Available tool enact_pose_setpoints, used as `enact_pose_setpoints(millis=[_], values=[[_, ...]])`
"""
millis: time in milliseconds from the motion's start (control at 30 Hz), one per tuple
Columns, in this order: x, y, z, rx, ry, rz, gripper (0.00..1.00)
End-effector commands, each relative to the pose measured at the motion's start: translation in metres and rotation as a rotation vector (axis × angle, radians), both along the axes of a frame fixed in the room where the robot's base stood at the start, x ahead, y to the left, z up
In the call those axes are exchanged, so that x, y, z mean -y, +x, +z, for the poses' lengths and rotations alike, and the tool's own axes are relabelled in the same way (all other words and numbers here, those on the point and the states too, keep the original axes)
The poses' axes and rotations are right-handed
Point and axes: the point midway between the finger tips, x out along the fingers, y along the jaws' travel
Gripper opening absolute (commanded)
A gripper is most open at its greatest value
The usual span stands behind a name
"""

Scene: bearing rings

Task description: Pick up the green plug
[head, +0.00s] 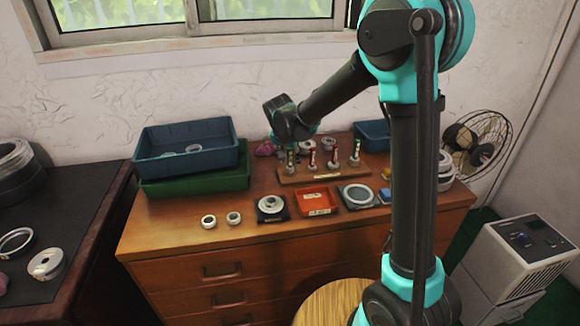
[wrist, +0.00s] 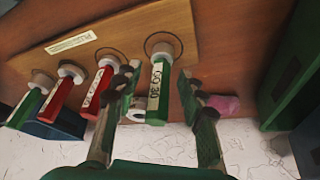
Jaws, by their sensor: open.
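In the head view this green plug (head: 290,161) is at the rack's left end, below my wrist. A second green plug (wrist: 24,108) stands at the other end of the rack, also in the head view (head: 355,155).
Two red plugs (wrist: 68,88) stand between the green ones. A pink object (wrist: 222,104) lies beside the rack. Blue (head: 185,150) and green (head: 200,181) bins stand left; a red tray (head: 316,202) and ring gauges sit in front. The cabinet top's front left is mostly clear.

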Motion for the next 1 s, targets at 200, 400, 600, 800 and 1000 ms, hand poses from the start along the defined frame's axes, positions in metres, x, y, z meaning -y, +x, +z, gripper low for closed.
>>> enact_pose_setpoints(millis=[200,400,600,800,1000], values=[[0.0008,0.0032,-0.0087,0.0,0.0,0.0,0.41],[0.0008,0.0031,-0.0084,0.0,0.0,0.0,0.33],[0.0007,0.0031,-0.0083,0.0,0.0,0.0,0.08],[0.0007,0.003,-0.0082,0.0,0.001,0.0,0.0],[0.0008,0.003,-0.008,0.0,0.001,0.0,0.0]])
